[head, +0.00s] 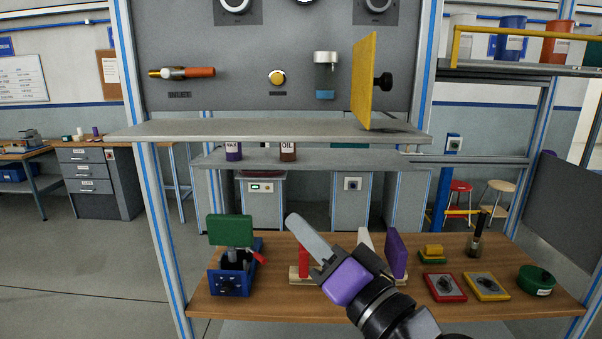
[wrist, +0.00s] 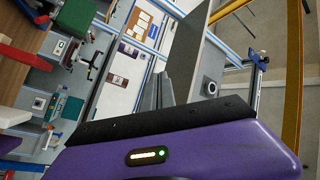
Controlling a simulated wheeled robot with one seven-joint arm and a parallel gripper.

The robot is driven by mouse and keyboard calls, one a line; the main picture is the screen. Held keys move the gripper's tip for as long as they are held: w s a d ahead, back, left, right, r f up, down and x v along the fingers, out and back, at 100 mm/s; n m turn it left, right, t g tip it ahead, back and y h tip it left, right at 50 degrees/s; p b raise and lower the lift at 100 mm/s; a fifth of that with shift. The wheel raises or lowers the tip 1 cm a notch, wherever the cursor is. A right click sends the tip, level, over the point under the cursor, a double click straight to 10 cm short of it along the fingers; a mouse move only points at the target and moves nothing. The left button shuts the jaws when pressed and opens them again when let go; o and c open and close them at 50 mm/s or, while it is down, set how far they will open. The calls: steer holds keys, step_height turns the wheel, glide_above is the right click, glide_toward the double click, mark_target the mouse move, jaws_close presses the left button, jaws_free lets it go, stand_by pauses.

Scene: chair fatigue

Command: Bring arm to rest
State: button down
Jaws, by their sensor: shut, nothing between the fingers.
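My arm reaches in from the bottom right of the head view, over the wooden bench (head: 275,305). Its purple wrist carries my gripper (head: 293,221), whose long grey fingers lie together and point up and to the left. The gripper is shut and empty, and its tips appear in front of the space between the bench and the grey shelf (head: 270,131). In the wrist view my gripper (wrist: 158,80) shows beyond the purple housing, with the fingers close together and nothing between them. The arm hides part of the wooden rack on the bench.
A blue vise (head: 231,277) with a green block (head: 230,230) stands left on the bench. A red piece (head: 304,262) and purple piece (head: 397,255) stand near the arm. Red (head: 444,287) and yellow (head: 486,286) trays lie right. A yellow panel (head: 364,80) stands above the shelf.

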steer(key=s+d+f+m+h+b, duration=0.1)
steer(key=s+d+f+h, duration=0.3)
steer(key=f, duration=0.4)
steer(key=s+d+f+m+t+h, duration=0.1)
steer(key=s+d+f+m+h, duration=0.2)
steer(key=s+f, duration=0.5)
steer(key=s+d+f+h+b, duration=0.1)
steer(key=s+d+f+h, duration=0.3)
steer(key=f, duration=0.5)
steer(key=s+d+f+n+g, duration=0.1)
steer(key=s+d+f+n, duration=0.2)
steer(key=s, duration=0.8)
steer(key=s+d+f+n+g+h, duration=0.1)
steer(key=s+d+f+n, duration=0.2)
steer(key=s, duration=0.9)
steer(key=shift+s+d+g+b, duration=0.3)
steer(key=shift+d+b, duration=0.1)
steer(key=shift+d, duration=0.95)
steer(key=shift+f, duration=0.1)
